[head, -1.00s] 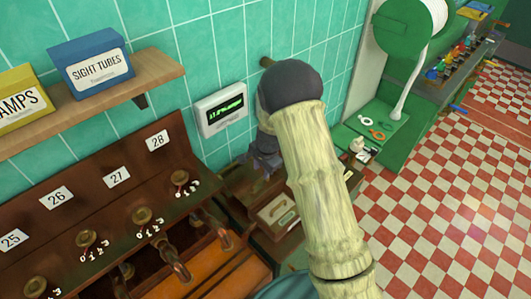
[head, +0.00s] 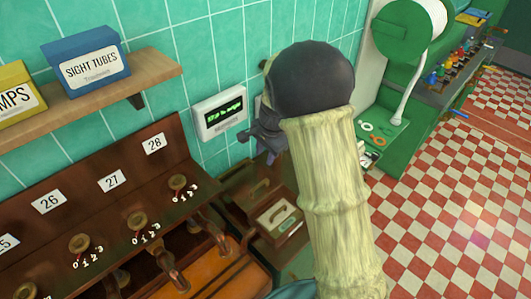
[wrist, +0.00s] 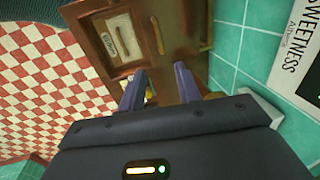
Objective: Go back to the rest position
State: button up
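My gripper (wrist: 158,88) shows in the wrist view with its two purple-grey fingers apart and nothing held between them. In the head view my gripper (head: 262,142) is partly hidden behind my arm's dark rounded joint. It is in front of the tiled wall, just right of a white meter with a green display (head: 220,113). A brown wooden box with a label plate (wrist: 140,35) lies beyond the fingers in the wrist view.
A brown panel numbered 25 to 28 with brass knobs (head: 120,190) fills the lower left. A shelf (head: 100,100) holds a blue SIGHT TUBES box (head: 87,65) and a yellow box (head: 15,90). A green bench (head: 390,130) stands right. The checkered floor (head: 450,210) is clear.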

jog(key=s+d+n+b, duration=0.1)
jog(key=s+d+n, duration=0.4)
jog(key=s, duration=0.5)
jog(key=s+d+r+n+h+b, duration=0.1)
jog(key=s+d+n, duration=0.4)
jog(key=s, duration=0.6)
jog(key=shift+s+r+t, duration=0.15)
jog(key=shift+t, duration=0.25)
